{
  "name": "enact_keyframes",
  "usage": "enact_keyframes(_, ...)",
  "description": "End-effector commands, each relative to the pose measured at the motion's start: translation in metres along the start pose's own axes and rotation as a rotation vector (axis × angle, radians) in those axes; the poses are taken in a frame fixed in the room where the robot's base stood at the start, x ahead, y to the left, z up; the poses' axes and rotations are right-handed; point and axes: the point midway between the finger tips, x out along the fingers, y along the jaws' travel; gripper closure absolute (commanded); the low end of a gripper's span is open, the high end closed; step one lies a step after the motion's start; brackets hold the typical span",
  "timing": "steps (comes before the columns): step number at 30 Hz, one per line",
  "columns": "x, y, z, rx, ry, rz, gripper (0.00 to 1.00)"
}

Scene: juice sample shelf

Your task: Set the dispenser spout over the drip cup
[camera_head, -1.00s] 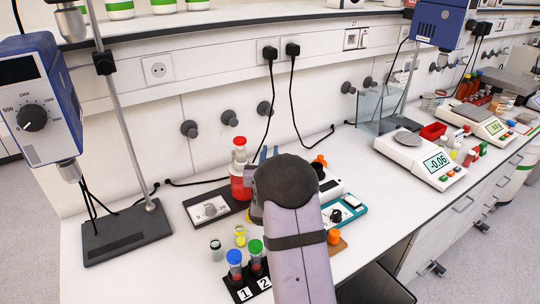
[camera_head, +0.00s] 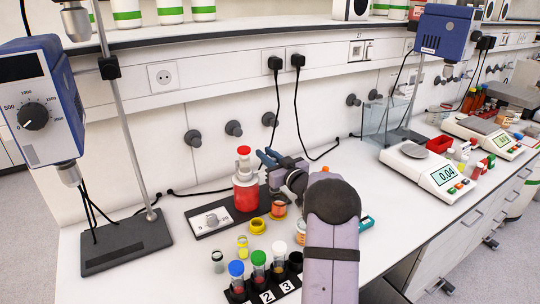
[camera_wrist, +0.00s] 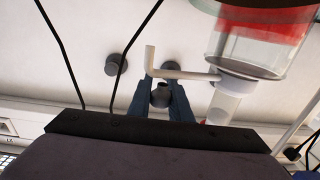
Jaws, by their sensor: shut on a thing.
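A yellow cup (camera_head: 258,227) and a small vessel of orange liquid (camera_head: 278,209) stand in front and to the right of the dispenser. I cannot tell which is the drip cup.
A stirrer stand (camera_head: 127,242) is at left, scales (camera_head: 427,168) at right.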

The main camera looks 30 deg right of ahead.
Motion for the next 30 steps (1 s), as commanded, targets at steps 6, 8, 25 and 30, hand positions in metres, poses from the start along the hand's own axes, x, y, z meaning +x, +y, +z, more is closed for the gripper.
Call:
enact_keyframes(6,0.011,-0.001,-0.003,0.000,0.001,-0.116,1.00)
enact_keyframes(8,0.013,-0.002,-0.003,0.000,0.001,-0.140,1.00)
enact_keyframes(25,0.019,-0.006,-0.003,-0.001,0.005,-0.213,1.00)
enact_keyframes(30,0.019,-0.006,-0.004,-0.002,0.007,-0.213,0.80)
